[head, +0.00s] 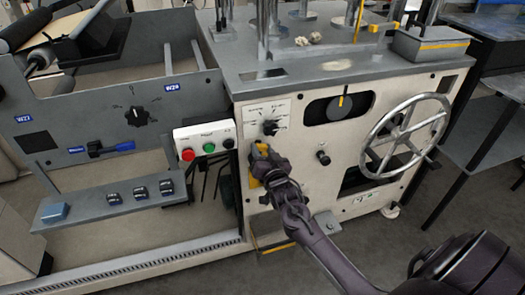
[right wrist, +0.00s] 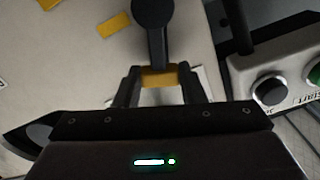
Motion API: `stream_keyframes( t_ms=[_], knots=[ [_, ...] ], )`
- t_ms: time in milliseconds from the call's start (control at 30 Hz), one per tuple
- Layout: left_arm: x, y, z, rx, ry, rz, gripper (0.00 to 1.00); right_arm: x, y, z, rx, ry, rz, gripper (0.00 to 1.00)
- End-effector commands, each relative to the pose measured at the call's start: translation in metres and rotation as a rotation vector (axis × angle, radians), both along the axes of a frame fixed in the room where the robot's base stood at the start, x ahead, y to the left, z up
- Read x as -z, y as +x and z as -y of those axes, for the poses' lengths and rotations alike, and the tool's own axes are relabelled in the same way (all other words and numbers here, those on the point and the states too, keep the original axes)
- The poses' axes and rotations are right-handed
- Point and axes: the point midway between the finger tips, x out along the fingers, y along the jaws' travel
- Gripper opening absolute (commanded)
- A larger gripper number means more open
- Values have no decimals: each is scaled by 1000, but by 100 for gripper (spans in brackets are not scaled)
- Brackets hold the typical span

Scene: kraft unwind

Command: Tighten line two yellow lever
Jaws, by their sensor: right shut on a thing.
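The yellow lever (right wrist: 160,77) shows in the right wrist view as a yellow grip on a dark arm that runs up to a round dark hub. My right gripper (right wrist: 158,80) has its two fingers on either side of the yellow grip and is shut on it. In the head view, my right gripper (head: 262,158) reaches from the lower right to the left part of the cream machine front, below a black selector knob (head: 270,127). The gripper hides most of the lever there. My left gripper is not in view.
A button box (head: 205,143) with red and green buttons sits just left of my right gripper. A large handwheel (head: 405,135) stands out at the right of the cream front (head: 300,170).

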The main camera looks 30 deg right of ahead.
Motion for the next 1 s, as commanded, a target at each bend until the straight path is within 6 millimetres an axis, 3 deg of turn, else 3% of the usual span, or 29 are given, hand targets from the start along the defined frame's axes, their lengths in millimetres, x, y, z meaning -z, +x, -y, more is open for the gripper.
stream_keyframes(
  t_ms=[467,1000],
  knots=[
    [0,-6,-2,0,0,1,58,3,-2,9,2,145,35,0],
    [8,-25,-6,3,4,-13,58,25,-8,32,3,628,151,0]
  ],
)
